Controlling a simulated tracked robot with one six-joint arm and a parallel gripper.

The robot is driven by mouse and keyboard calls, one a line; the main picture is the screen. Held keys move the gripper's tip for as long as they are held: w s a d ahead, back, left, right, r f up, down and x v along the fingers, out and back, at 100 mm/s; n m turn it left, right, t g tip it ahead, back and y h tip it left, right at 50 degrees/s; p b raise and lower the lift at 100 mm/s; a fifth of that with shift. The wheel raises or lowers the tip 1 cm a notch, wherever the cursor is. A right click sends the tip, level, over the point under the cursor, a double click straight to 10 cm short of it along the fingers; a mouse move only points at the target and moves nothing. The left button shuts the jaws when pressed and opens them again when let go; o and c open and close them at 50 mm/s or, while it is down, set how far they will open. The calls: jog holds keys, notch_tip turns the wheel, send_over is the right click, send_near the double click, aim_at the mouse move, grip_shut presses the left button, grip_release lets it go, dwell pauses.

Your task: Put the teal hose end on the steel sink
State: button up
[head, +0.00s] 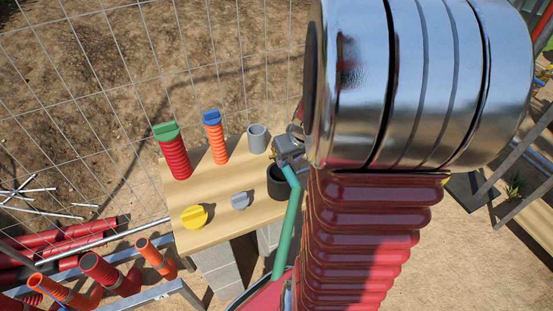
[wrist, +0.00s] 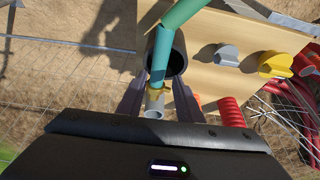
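The teal hose (head: 287,225) rises from the lower middle of the head view, bends near the black cup and reaches my gripper (head: 288,149). In the wrist view the teal hose (wrist: 161,55) runs down from the top to a brass-coloured fitting with a grey tip (wrist: 154,103). The fitting lies between the two dark fingers of my gripper (wrist: 159,88), which appear shut on it. The hose end is in front of the black cup in the wrist view. I cannot make out a steel sink in either view.
A wooden board (head: 222,214) on grey blocks holds a red ribbed pipe (head: 175,158), an orange pipe (head: 217,143), a grey cup (head: 258,138), a black cup (head: 278,183), a yellow knob (head: 194,216) and a grey knob (head: 240,201). A wire fence (head: 95,80) stands behind. My arm hides the middle right.

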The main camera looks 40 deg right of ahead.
aim_at(286, 165)
jog(key=shift+w+d+f, duration=0.1)
jog(key=shift+w+f, duration=0.1)
jog(key=shift+f, duration=0.3)
jog(key=shift+f, duration=0.1)
jog(key=shift+x, duration=2.55)
jog(key=shift+d, duration=0.15)
jog(key=shift+c, duration=0.5)
grip_shut()
